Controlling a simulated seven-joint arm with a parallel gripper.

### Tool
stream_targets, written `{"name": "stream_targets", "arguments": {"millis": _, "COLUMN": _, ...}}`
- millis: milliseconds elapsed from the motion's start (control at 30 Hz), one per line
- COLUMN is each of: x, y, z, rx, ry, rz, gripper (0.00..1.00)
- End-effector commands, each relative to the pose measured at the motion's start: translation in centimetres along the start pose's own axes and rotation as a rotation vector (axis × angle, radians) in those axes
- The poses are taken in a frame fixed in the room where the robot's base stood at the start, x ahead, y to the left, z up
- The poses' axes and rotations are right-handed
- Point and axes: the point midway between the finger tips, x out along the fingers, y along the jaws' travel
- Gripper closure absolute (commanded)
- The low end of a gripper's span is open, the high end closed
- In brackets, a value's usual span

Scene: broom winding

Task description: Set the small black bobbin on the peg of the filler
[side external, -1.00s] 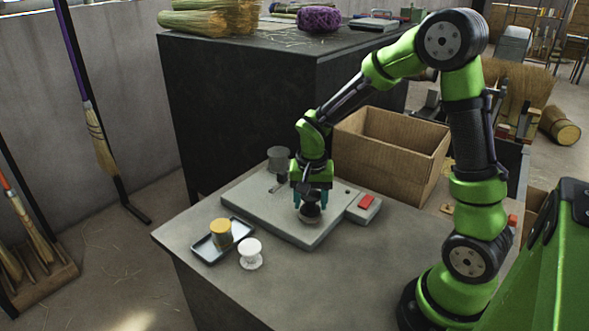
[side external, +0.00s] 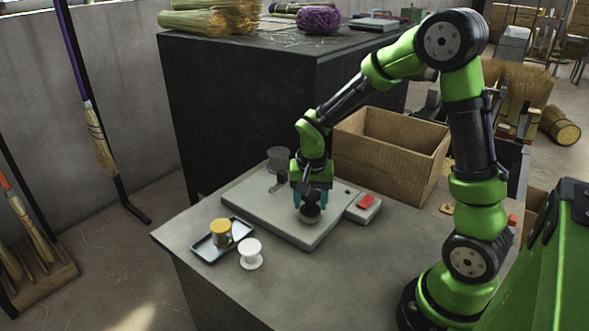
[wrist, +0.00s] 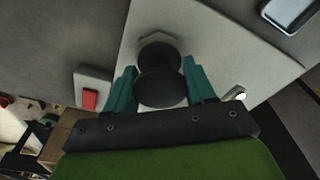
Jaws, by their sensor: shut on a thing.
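The small black bobbin (side external: 310,213) is upright over the near part of the grey filler plate (side external: 262,212). In the wrist view the bobbin (wrist: 160,78) sits between the teal fingers of my gripper (wrist: 160,88). My gripper (side external: 310,198) points down and is shut on the bobbin. The bobbin's underside and the peg are hidden, so I cannot tell whether the peg is inside it.
A grey cup-like part (side external: 278,158) stands at the filler's back. A red switch (side external: 366,201) is on its right. A white spool (side external: 250,253) and a tray (side external: 205,250) with a yellow-topped spool (side external: 221,232) are at front left. A cardboard box (side external: 398,165) stands behind right.

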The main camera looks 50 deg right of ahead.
Motion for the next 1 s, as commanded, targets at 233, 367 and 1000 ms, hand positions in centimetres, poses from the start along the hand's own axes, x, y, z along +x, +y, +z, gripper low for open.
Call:
{"name": "stream_targets", "arguments": {"millis": 233, "x": 0.1, "y": 0.0, "z": 0.0, "rx": 0.001, "ry": 0.0, "rz": 0.0, "gripper": 0.75}}
{"name": "stream_targets", "arguments": {"millis": 367, "x": 0.4, "y": 0.0, "z": 0.0, "rx": 0.001, "ry": 0.0, "rz": 0.001, "gripper": 0.75}}
{"name": "stream_targets", "arguments": {"millis": 1000, "x": 1.2, "y": 0.0, "z": 0.1, "rx": 0.001, "ry": 0.0, "rz": 0.0, "gripper": 0.35}}
